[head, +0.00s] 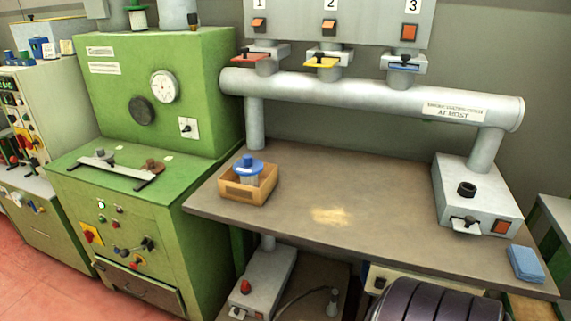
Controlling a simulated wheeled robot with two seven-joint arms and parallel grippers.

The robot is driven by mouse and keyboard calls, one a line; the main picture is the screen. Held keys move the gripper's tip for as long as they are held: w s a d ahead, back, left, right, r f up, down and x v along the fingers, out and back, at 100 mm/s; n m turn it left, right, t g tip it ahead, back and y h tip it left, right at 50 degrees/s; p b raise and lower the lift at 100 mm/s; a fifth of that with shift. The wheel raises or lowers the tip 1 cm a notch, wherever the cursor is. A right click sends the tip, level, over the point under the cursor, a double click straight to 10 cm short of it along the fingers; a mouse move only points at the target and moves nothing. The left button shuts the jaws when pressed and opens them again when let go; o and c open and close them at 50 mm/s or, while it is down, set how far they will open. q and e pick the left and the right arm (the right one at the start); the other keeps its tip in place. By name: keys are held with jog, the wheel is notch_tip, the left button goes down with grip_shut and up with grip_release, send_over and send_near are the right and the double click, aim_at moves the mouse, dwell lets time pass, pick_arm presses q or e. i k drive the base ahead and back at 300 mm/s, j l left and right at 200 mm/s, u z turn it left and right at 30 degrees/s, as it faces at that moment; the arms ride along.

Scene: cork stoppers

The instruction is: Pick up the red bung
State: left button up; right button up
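A small red piece (245,286), which may be the red bung, stands on the grey box (268,275) low under the bench at the bottom left of centre. It is too small to tell its exact shape. A blue bung-like piece (249,162) sits on top of a pale vessel in the open wooden box on the bench. A dark round piece (467,189) is on top of the white box at the bench's right. Neither of my grippers shows in the head view.
The brown bench top (380,220) is mostly clear between the wooden box (263,188) and the white box (450,205). A blue block (525,263) lies at its front right corner. A green cabinet (150,110) stands left. A dark ribbed cylinder (430,302) is in front, below.

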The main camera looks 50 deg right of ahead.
aim_at(245, 287)
jog(key=z, duration=1.3)
